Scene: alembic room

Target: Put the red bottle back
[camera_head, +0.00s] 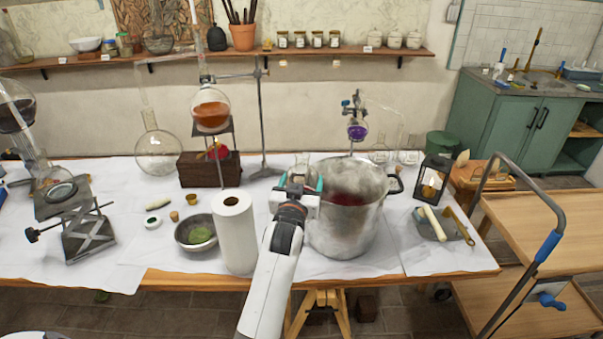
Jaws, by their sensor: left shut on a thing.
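My left gripper (301,182) is beside the left rim of a large metal pot (343,235). It is shut on a small clear glass vessel (301,165), whose top shows just beyond the fingers. The gripper hides most of this vessel, so I cannot tell whether it is the red bottle. The pot stands on the table and holds dark red liquid (347,199). A red rounded thing (217,151) sits at the dark wooden block under the orange flask; I cannot make out its shape. My right gripper is out of view.
A stand (262,120) and a round flask (158,150) are behind. A lantern (432,180) and tray (440,226) are right. White cloth (130,215) is clear in places.

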